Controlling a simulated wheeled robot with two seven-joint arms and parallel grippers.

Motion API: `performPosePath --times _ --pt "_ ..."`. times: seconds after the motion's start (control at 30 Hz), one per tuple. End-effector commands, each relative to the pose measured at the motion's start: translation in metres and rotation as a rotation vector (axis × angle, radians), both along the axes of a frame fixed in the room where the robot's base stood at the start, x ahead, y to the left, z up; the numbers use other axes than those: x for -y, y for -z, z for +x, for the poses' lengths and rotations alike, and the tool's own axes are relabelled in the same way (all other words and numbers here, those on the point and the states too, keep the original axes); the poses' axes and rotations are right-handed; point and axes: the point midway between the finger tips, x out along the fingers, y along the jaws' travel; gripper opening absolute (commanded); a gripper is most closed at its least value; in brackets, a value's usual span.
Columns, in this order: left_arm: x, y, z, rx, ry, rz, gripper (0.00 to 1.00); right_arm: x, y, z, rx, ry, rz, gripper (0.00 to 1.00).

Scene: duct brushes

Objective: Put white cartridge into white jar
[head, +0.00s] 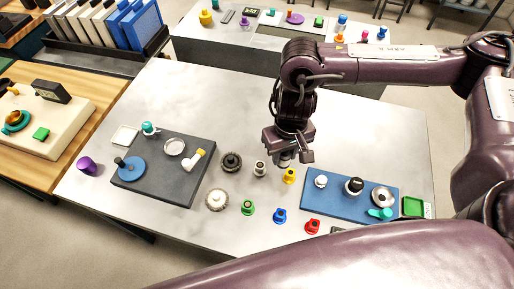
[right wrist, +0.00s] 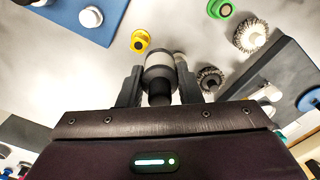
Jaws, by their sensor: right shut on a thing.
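The white cartridge (right wrist: 158,62) is a pale cylinder with a dark lower part, held between the fingers of my right gripper (right wrist: 158,92) in the right wrist view. In the head view my right gripper (head: 287,150) points down above the table, and the cartridge (head: 285,159) shows only partly below its fingers. In the right wrist view a pale part of what looks like the jar shows behind the cartridge, mostly hidden. My left gripper is not in view.
Yellow (head: 289,176), green (head: 248,208), blue (head: 279,216) and red (head: 312,227) jars stand nearby. A dark round brush (head: 231,162) and a white-centred one (head: 216,200) stand left. A grey board (head: 165,190) and a blue board (head: 335,208) flank them.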

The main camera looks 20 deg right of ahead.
Motion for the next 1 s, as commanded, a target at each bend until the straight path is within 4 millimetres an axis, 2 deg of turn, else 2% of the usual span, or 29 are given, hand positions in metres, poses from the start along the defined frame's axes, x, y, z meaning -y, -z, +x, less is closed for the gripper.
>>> performPosePath --times 0.03,0.17,0.27,0.4,0.5,0.6,0.67,0.77,1.0 --pt "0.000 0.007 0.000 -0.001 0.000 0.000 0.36 0.002 0.012 0.001 -0.001 -0.014 -0.003 0.09" --pt "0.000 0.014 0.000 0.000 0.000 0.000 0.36 0.011 0.016 0.017 0.003 -0.097 -0.016 0.09" --pt "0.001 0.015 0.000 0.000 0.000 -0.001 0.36 0.018 0.003 0.035 0.006 -0.179 -0.022 0.09" --pt "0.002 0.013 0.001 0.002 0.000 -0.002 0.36 0.026 -0.027 0.058 0.007 -0.274 -0.024 0.09" --pt "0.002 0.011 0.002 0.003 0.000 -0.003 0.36 0.030 -0.046 0.069 0.007 -0.318 -0.022 0.09" --pt "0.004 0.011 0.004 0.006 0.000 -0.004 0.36 0.031 -0.054 0.074 0.006 -0.340 -0.018 0.09" --pt "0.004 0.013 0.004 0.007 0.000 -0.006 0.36 0.031 -0.048 0.075 0.002 -0.347 -0.015 0.09" --pt "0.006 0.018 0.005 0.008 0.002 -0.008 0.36 0.031 -0.026 0.073 -0.004 -0.345 -0.013 0.09" --pt "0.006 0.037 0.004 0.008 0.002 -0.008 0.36 0.031 0.041 0.073 -0.003 -0.343 -0.013 0.09"
